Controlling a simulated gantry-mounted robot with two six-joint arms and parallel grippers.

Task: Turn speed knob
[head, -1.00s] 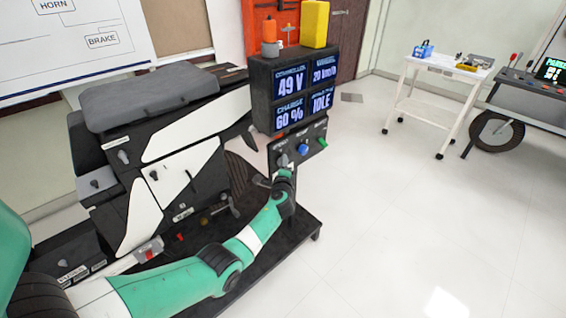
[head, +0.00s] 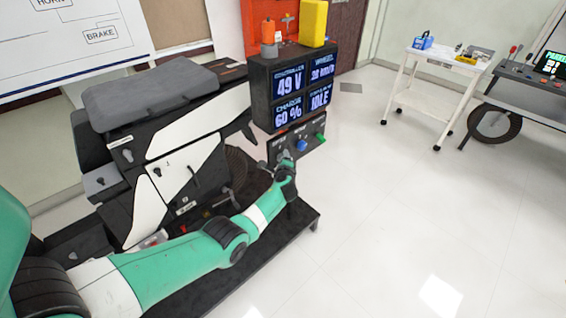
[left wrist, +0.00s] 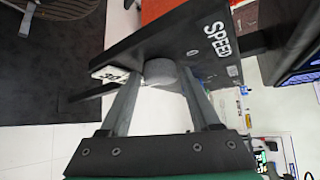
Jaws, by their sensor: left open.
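The grey speed knob (left wrist: 160,73) sits on the dark control panel (left wrist: 185,38), beside the printed word SPEED, in the left wrist view. My left gripper (left wrist: 160,80) is open, with one finger on each side of the knob. I cannot tell whether the fingers touch it. In the head view my left gripper (head: 286,161) is at the left end of the panel, under the display box (head: 262,100), and mostly covers the knob. The screens read 49 V, 60 %, IDLE and a blurred km/h value. My right gripper is not in view.
A blue knob (head: 302,145) and a green knob (head: 320,138) sit close to the right on the same panel. The grey and white chassis (head: 165,130) stands to the left. A white cart (head: 430,90) is far right; the floor between is clear.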

